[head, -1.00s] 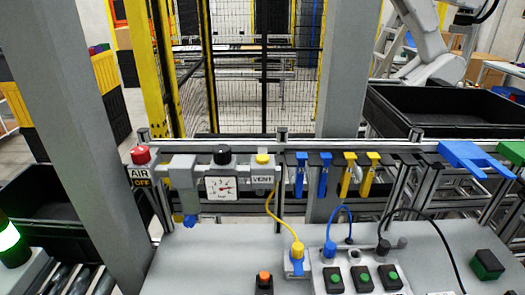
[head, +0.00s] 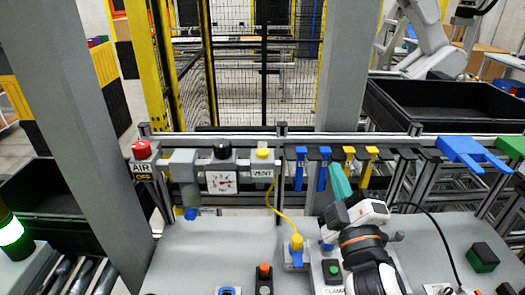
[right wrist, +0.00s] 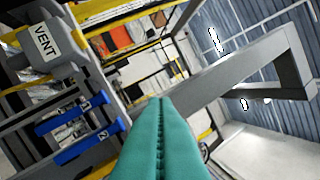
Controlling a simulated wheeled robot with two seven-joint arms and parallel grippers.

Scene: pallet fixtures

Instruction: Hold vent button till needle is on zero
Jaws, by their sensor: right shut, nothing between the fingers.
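The yellow vent button (head: 262,153) sits on top of the grey block labelled VENT (head: 262,173). Nothing touches it. The pressure gauge (head: 221,182) is just left of it, with a white face and a red needle too small to read exactly. My right gripper (head: 338,178) has teal fingers, shut and empty, to the right of and lower in the picture than the button. The shut fingers (right wrist: 160,115) also show in the right wrist view, with the VENT block (right wrist: 45,45) at upper left. The button's top is not clearly seen there. My left gripper is out of view.
A yellow cable (head: 277,212) drops below the vent block. A grey post (head: 75,110) stands left.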

